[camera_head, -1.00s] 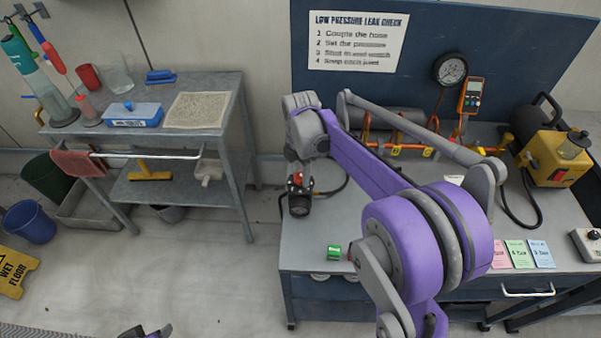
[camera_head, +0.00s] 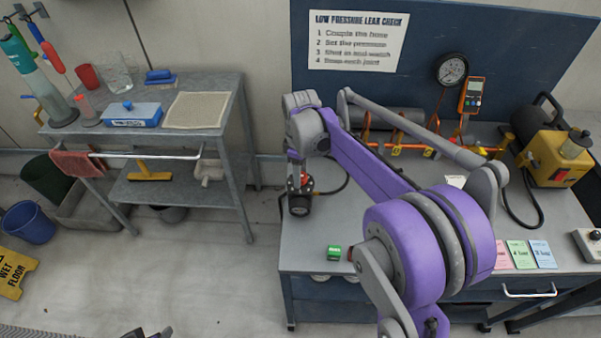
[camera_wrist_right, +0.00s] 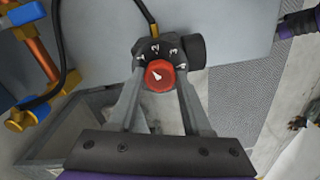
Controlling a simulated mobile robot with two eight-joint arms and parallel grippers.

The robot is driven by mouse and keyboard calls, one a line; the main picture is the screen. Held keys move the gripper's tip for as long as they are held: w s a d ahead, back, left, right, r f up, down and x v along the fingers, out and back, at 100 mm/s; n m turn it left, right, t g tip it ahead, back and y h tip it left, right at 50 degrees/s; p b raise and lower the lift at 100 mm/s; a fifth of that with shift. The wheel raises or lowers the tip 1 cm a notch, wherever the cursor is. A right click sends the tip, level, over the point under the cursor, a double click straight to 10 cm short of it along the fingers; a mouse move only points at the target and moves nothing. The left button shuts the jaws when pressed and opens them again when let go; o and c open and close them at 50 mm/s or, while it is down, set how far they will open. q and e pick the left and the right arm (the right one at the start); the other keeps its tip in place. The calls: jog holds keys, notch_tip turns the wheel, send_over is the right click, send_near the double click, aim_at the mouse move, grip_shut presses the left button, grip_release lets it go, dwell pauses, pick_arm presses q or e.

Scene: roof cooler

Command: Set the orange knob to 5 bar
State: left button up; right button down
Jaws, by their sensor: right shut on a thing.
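The knob (camera_wrist_right: 160,76) looks red-orange with a white pointer mark and sits on a dark regulator body (camera_wrist_right: 197,52). Several white marks arc around its far side; I cannot read them surely. The pointer seems to lean to the upper left. My right gripper (camera_wrist_right: 160,85) has a finger on each side of the knob and is shut on it. In the head view the right gripper (camera_head: 298,172) reaches down onto the regulator (camera_head: 299,206) at the bench's left end. Only a dark piece of my left gripper (camera_head: 147,333) shows at the bottom edge.
A round gauge (camera_head: 450,69) and an orange meter (camera_head: 473,94) are at the bench's back. Orange pipework (camera_head: 398,149) and a yellow pump (camera_head: 556,158) stand there too.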

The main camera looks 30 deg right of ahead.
jog(key=m, duration=0.4)
jog(key=shift+m, duration=0.3)
jog(key=m, duration=0.3)
jog(key=shift+m, duration=0.4)
jog(key=m, duration=1.2)
jog(key=shift+m+b, duration=0.3)
jog(key=m, duration=0.3)
jog(key=shift+m, duration=0.3)
jog(key=m, duration=0.4)
jog(key=shift+m, duration=2.1)
